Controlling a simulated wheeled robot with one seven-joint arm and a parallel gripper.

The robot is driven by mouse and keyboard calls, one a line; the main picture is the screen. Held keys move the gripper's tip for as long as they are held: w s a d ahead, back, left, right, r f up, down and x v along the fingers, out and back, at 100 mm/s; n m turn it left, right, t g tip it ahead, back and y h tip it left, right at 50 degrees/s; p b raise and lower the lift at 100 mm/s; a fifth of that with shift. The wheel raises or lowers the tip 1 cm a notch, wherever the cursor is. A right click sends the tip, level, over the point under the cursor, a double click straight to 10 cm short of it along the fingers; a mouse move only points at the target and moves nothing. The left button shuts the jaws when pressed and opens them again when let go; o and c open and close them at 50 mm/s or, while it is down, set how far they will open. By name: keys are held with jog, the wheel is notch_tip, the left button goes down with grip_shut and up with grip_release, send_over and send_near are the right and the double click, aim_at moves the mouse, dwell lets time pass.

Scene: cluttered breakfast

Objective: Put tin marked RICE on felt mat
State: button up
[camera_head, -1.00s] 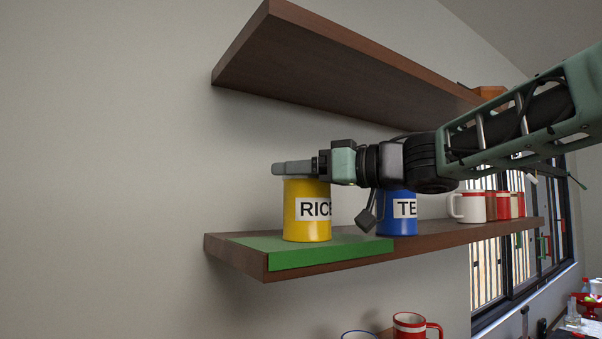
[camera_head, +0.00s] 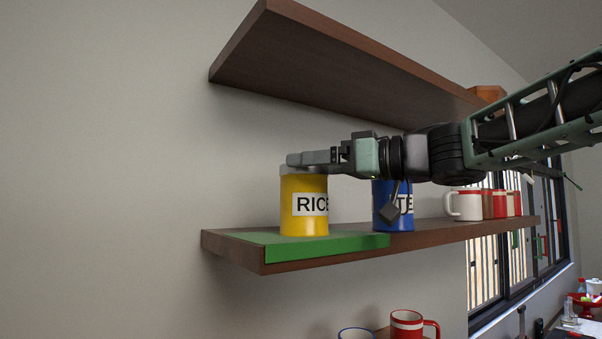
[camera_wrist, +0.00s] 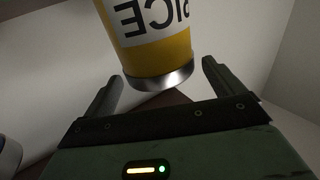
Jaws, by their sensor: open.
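The yellow tin marked RICE (camera_head: 303,218) stands upright on the green felt mat (camera_head: 340,246) at the left end of the lower shelf. My gripper (camera_head: 290,160) is level with the top of the tin, reaching in from the right. In the wrist view my gripper (camera_wrist: 163,70) is open, with one finger on each side of the silver-rimmed end of the tin (camera_wrist: 155,55). The tin's lettering appears upside down there. I cannot tell whether a finger touches the tin.
A blue tin marked TE (camera_head: 383,212) stands to the right on the lower shelf (camera_head: 430,234), partly behind my wrist. White and red mugs (camera_head: 466,205) stand further right. The upper shelf (camera_head: 330,70) hangs above my arm. More mugs (camera_head: 407,325) show below.

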jog(key=b+v, duration=0.2)
jog(key=v, duration=0.6)
dwell(0.4)
